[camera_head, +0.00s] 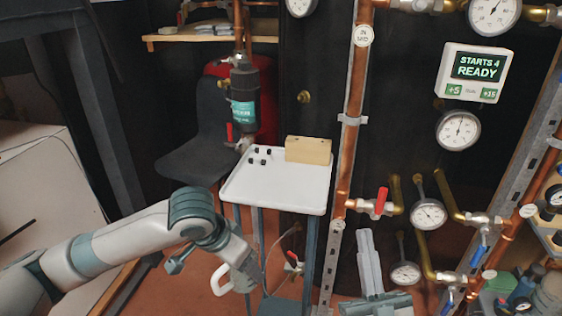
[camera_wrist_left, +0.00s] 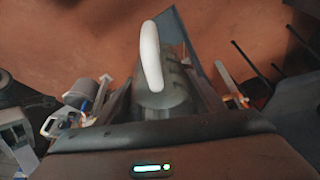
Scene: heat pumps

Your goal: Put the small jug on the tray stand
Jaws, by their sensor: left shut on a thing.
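The tray stand (camera_head: 285,188) has a white rimmed tray on dark legs, in the middle of the head view. The small jug is in my left gripper (camera_head: 247,270), low and to the left of the stand, below tray height. Its white handle (camera_head: 219,281) sticks out to the left; the gripper and wrist hide most of its body. In the left wrist view the jug (camera_wrist_left: 165,95) sits between the two fingers, handle uppermost. My right gripper (camera_head: 369,262) is empty at the bottom right of the stand, its fingers pointing up and close together.
A copper pipe (camera_head: 352,130) rises along the tray's right side. A dark chair (camera_head: 205,145) stands behind left. Gauges and valves fill the right.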

